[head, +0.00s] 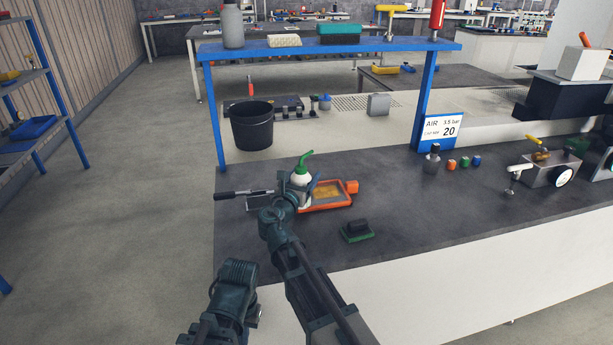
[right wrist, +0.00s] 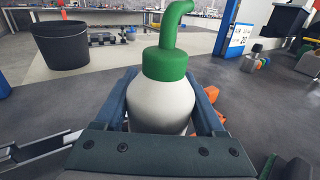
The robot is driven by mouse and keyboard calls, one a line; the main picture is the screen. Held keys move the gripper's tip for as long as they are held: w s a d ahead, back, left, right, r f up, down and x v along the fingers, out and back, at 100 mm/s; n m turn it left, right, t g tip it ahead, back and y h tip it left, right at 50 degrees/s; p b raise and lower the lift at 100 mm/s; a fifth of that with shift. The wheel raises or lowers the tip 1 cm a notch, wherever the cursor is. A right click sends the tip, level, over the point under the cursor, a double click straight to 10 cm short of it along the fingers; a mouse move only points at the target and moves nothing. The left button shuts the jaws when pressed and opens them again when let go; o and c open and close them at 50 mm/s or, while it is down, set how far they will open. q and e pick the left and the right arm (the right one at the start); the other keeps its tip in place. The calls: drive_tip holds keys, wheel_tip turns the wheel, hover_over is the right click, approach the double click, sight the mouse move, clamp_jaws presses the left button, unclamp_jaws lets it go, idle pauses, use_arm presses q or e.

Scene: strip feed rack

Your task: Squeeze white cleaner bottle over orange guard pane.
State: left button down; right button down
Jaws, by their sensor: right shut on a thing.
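The white cleaner bottle (head: 301,179) has a green cap and a bent green spout. It also fills the middle of the right wrist view (right wrist: 160,103), roughly upright. My right gripper (head: 299,194) is shut on the bottle, with a finger on either side of its body. The orange guard pane (head: 345,204) lies on the dark bench, an orange frame around a yellowish middle. In the head view, the bottle and gripper overlap its left end. I cannot tell the bottle's height above it. My left arm is folded at the lower left; its gripper does not show.
A black-handled tool (head: 239,194) lies left of the bottle. A green and black brush (head: 357,231) lies in front of the pane. A black bucket (head: 252,127) stands behind, under a blue shelf (head: 280,50). The bench right of the brush is clear.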

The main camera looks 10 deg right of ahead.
sight(293, 179)
drive_tip(key=shift+s+a+r+m+g+y+p, duration=0.1)
drive_tip(key=shift+s+a+m+g+y+p, duration=0.4)
drive_tip(key=shift+p, duration=1.1)
drive_tip(key=shift+s+a+r+m+g+y+p, duration=0.15)
drive_tip(key=shift+a+g+y+p, duration=0.5)
drive_tip(key=shift+p, duration=0.9)
drive_tip(key=shift+s+a+r+m+g+y+p, duration=0.1)
drive_tip(key=shift+s+a+m+g+y+p, duration=0.5)
drive_tip(key=shift+p, duration=1)
wheel_tip(293, 179, down, 2)
drive_tip(key=shift+w+g+y, duration=0.1)
drive_tip(key=shift+g+y, duration=0.25)
drive_tip(key=shift+g, duration=0.5)
drive_tip(key=c, duration=0.6)
unclamp_jaws()
drive_tip(key=shift+f, duration=0.25)
clamp_jaws()
